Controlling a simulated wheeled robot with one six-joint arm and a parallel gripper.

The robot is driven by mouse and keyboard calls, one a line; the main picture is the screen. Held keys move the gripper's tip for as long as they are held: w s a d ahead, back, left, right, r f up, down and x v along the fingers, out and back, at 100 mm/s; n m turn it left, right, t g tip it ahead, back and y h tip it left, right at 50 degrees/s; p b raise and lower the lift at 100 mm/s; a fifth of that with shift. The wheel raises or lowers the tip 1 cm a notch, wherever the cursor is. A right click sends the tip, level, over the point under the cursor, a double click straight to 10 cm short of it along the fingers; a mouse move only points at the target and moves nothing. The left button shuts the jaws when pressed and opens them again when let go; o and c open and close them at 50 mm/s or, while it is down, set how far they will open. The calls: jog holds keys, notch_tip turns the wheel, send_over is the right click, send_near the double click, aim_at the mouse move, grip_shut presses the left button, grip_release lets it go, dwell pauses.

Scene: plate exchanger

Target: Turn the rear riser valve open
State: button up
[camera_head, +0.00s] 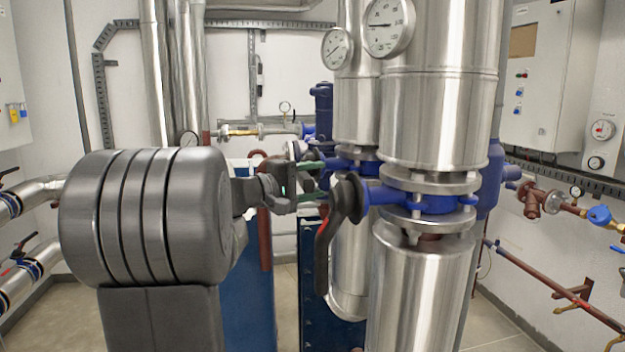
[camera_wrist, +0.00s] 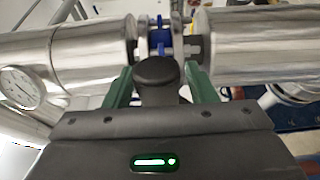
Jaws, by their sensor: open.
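The rear riser (camera_head: 352,115) is an insulated silver pipe, partly behind the front riser. Its blue valve (camera_head: 350,163) shows at the joint between the pipe sections. My gripper (camera_head: 312,181) reaches toward it from the left, with green fingers apart. In the wrist view the gripper (camera_wrist: 160,88) is open, one finger on each side of a dark rounded handle end (camera_wrist: 158,71). I cannot tell whether the fingers touch it. The blue valve body (camera_wrist: 160,40) lies just beyond, between the two silver pipe sections. The rest of the handle is hidden.
The front riser (camera_head: 438,110) stands close on the right. Dial gauges (camera_head: 388,27) sit above. Blue exchanger panels (camera_head: 313,285) stand below.

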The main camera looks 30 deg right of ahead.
jog(key=shift+c, duration=0.4)
grip_shut()
jog(key=shift+f, duration=0.15)
